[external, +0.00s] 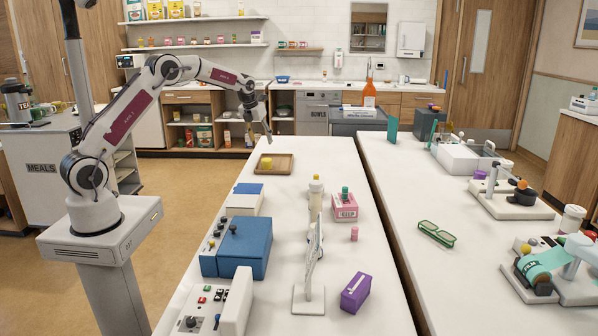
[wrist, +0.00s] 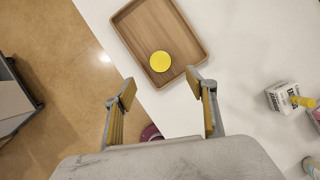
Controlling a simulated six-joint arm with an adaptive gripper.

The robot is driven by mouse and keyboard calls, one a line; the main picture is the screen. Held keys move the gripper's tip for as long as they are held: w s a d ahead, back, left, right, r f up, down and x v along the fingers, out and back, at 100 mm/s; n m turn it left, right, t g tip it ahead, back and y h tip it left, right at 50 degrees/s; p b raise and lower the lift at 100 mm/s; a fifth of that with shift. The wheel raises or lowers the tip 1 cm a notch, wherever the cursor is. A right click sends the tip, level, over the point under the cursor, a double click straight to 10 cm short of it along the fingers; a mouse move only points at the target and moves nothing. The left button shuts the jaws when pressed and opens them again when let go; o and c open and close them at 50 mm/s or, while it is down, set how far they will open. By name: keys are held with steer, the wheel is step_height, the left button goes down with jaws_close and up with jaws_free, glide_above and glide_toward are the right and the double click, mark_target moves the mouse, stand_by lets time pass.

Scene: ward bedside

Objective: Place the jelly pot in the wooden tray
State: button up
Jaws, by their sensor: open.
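The jelly pot (external: 267,163) is a small yellow cylinder standing in the wooden tray (external: 285,168) at the far left end of the white table. In the wrist view the pot's round yellow top (wrist: 160,62) shows inside the tray (wrist: 134,40), near the tray's lower end. My gripper (external: 262,139) is above and behind the tray in the external view. In the wrist view my gripper (wrist: 160,93) is open and empty, its two fingers apart. The pot lies beyond the fingertips and does not touch them.
A white box (wrist: 286,97) lies right of the tray in the wrist view. The table around the tray is clear.

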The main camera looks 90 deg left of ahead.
steer(key=d+r+n+t, duration=0.1)
steer(key=d+r+n, duration=0.3)
steer(key=d, duration=0.7)
steer(key=d+r+n+t+h, duration=0.1)
steer(key=d+r+n, duration=0.2)
steer(key=d+r, duration=0.6)
steer(key=d+r+n, duration=0.3)
steer(key=d, duration=1.1)
steer(key=s+d+n+t+h, duration=0.15)
steer(key=s+d+n, duration=0.6)
steer(key=d, duration=0.75)
steer(key=s+d+f+n, duration=0.2)
steer(key=s+d, duration=0.2)
steer(key=s, duration=0.2)
steer(key=s+d+f+n+h, duration=0.1)
steer(key=s+d+f+n, duration=0.1)
steer(key=s, duration=0.5)
steer(key=shift+s+d+n, duration=0.2)
steer(key=shift+d+n, duration=0.25)
steer(key=shift+d, duration=0.95)
steer(key=shift+t+h, duration=0.25)
